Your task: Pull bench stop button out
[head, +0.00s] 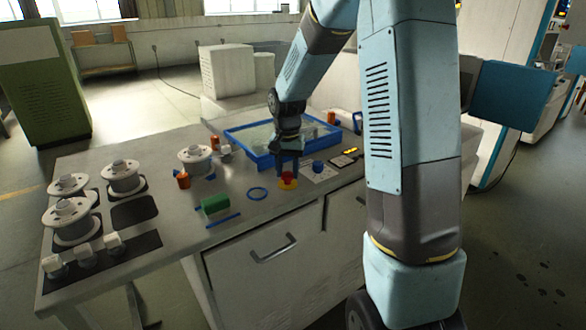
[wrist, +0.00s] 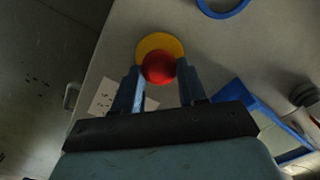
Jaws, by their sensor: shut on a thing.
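The bench stop button is a red mushroom head (wrist: 159,68) on a round yellow base (wrist: 160,44), near the bench's front edge. In the head view the red button (head: 287,178) shows low between my fingers, with its yellow base (head: 288,184) under it. My gripper (wrist: 160,84) points down over it, one blue finger on each side of the red head, and is shut on it. The fingers hide the sides of the head. I cannot tell from these frames how far out the head stands.
A blue-rimmed tray (head: 244,150) lies behind my gripper. A blue ring (head: 257,194), a green block (head: 214,204) and an orange object (head: 183,179) lie to the left. A small blue knob (head: 318,166) is close on the right. White spools (head: 121,176) stand farther left.

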